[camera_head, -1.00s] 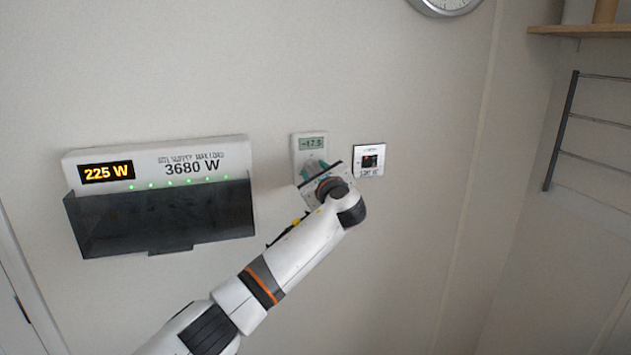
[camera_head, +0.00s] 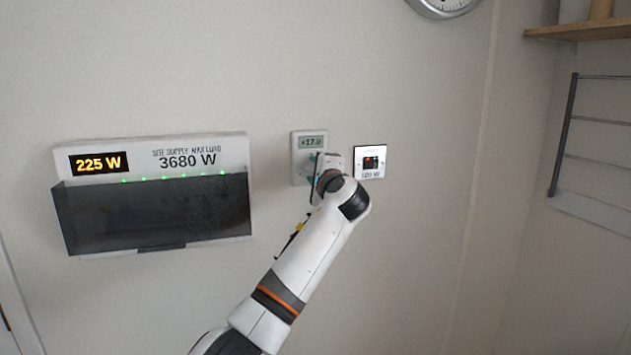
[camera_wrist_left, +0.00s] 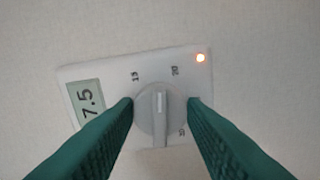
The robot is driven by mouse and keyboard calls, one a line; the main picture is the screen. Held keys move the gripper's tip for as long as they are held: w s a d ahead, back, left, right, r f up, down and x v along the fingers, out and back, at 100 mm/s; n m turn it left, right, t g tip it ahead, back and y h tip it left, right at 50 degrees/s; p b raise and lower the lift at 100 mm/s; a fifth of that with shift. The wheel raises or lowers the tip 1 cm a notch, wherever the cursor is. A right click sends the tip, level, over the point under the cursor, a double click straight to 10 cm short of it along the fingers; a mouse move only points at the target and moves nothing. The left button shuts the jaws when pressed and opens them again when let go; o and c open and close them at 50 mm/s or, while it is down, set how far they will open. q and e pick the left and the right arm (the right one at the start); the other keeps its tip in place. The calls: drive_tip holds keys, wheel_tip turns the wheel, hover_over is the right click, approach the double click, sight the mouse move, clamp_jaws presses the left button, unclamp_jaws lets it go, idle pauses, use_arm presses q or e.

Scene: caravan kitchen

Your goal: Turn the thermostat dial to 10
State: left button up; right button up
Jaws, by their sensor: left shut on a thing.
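The white thermostat (camera_head: 299,147) hangs on the wall, with its display reading about 17.5 at the top. My left gripper (camera_head: 313,172) is in front of its lower part and hides most of the dial in the head view. In the left wrist view the round grey dial (camera_wrist_left: 159,121) sits between the two green fingers of my left gripper (camera_wrist_left: 160,108), which is shut on it. A raised pointer bar runs across the dial. The marks 15 and 20 show beside it, and an orange light glows at the thermostat's corner. My right gripper is not in view.
A white switch plate (camera_head: 370,148) with a red light is just right of the thermostat. A supply panel (camera_head: 240,152) reading 225 W and 3680 W, with a dark cover, is on the wall to the left. A shelf (camera_head: 590,31) and rack are at right.

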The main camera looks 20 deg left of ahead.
use_arm(q)
drive_tip(key=n+b, duration=0.6)
drive_tip(key=n, duration=1.3)
drive_tip(key=shift+f+b, duration=0.15)
drive_tip(key=shift+b, duration=0.15)
drive_tip(key=shift+n, duration=0.4)
drive_tip(key=o, duration=1)
drive_tip(key=b+v, duration=0.3)
drive_tip(key=v, duration=0.9)
drive_tip(key=shift+b, duration=0.4)
